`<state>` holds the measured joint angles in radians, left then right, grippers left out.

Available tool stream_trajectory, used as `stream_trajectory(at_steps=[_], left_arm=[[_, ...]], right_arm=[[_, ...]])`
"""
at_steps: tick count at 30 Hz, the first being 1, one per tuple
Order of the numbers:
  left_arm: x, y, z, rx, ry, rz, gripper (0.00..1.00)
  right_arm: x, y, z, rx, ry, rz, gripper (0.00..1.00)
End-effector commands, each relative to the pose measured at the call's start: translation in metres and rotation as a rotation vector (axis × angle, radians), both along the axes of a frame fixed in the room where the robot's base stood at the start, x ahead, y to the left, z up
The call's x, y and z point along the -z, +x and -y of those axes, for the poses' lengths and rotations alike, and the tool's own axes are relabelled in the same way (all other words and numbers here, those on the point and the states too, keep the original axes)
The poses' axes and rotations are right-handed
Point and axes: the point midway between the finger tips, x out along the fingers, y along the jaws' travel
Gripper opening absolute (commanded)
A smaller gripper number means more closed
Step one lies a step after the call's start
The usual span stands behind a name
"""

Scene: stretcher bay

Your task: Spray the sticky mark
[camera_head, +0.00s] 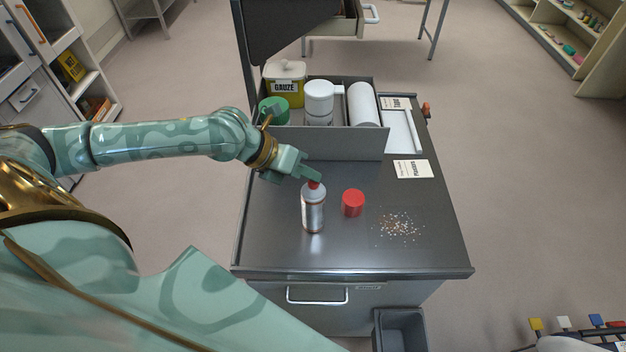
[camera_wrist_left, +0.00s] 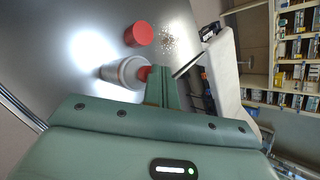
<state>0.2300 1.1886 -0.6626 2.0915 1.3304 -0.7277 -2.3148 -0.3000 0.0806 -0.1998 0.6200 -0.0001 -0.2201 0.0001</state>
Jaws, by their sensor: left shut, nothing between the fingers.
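A silver spray can (camera_head: 313,212) with a red top stands upright on the dark cart top (camera_head: 275,240). A loose red cap (camera_head: 353,203) stands just right of it. A patch of pale and brown specks (camera_head: 398,227), which looks like the mark, lies further right. My left gripper (camera_head: 314,178) is shut and empty, its fingertips at the can's red top; I cannot tell whether they touch it. The left wrist view shows the can (camera_wrist_left: 122,72), the cap (camera_wrist_left: 139,34), the specks (camera_wrist_left: 168,41) and my left fingers (camera_wrist_left: 160,82). My right gripper is not in view.
A card (camera_head: 412,169) lies at right. A waste bin (camera_head: 400,330) is below the front edge.

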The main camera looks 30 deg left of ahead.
Motion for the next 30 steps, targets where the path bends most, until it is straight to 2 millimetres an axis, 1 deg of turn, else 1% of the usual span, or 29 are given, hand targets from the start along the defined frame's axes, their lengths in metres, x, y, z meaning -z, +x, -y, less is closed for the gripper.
stream_trajectory(at_steps=[6,17,20,30], left_arm=[[-0.013,0.000,0.000,0.001,0.002,0.000,0.00],[-0.015,0.000,0.000,0.000,0.000,0.000,0.00],[-0.022,0.000,0.000,0.001,0.000,0.001,0.00],[-0.064,0.000,0.000,0.000,-0.001,0.001,0.00]], right_arm=[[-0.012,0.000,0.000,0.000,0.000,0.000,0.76],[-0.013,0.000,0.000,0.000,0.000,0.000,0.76],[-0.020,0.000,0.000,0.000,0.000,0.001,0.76],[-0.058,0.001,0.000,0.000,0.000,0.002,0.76]])
